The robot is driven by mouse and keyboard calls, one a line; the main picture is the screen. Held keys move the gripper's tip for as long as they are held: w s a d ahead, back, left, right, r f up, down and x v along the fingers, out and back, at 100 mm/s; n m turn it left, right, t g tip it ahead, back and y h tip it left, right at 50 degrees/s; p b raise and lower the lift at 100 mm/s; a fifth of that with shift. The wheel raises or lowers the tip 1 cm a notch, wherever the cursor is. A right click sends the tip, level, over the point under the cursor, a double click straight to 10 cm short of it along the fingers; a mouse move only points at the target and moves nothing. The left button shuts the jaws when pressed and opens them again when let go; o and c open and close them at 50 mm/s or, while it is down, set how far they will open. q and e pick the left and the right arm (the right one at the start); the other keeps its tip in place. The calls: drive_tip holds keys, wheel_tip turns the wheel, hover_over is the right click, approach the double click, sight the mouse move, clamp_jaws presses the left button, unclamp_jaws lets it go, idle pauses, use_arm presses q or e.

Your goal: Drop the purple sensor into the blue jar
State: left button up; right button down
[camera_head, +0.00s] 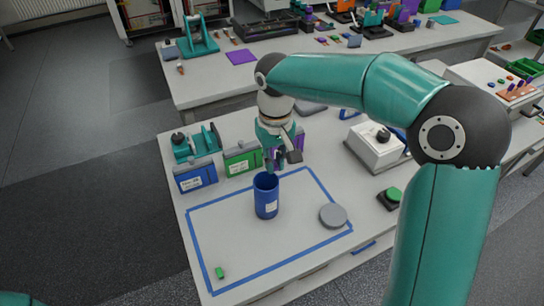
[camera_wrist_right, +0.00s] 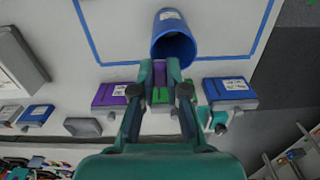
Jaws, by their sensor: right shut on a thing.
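The blue jar (camera_head: 266,198) stands upright and open inside the blue tape outline. Its mouth also shows at the top of the right wrist view (camera_wrist_right: 173,28). My right gripper (camera_head: 277,162) points down just above and behind the jar's rim. In the right wrist view its fingertips (camera_wrist_right: 160,68) are close together at the near edge of the mouth. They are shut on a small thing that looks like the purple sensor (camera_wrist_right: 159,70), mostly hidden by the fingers. In the head view the sensor cannot be made out. My left gripper is out of view.
Blue (camera_head: 196,177), green (camera_head: 241,160) and purple (camera_wrist_right: 108,94) labelled boxes stand behind the jar. A grey round lid (camera_head: 333,215) lies right of it. A small green piece (camera_head: 220,272) lies front left.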

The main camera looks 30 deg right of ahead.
wheel_tip(320, 180, down, 4)
drive_tip(key=b, duration=0.3)
drive_tip(key=shift+f, duration=0.25)
drive_tip(key=c, duration=1.1)
unclamp_jaws()
drive_tip(key=shift+r, duration=0.1)
wheel_tip(320, 180, up, 12)
drive_tip(key=shift+w+f, duration=0.1)
drive_tip(key=shift+f, duration=0.05)
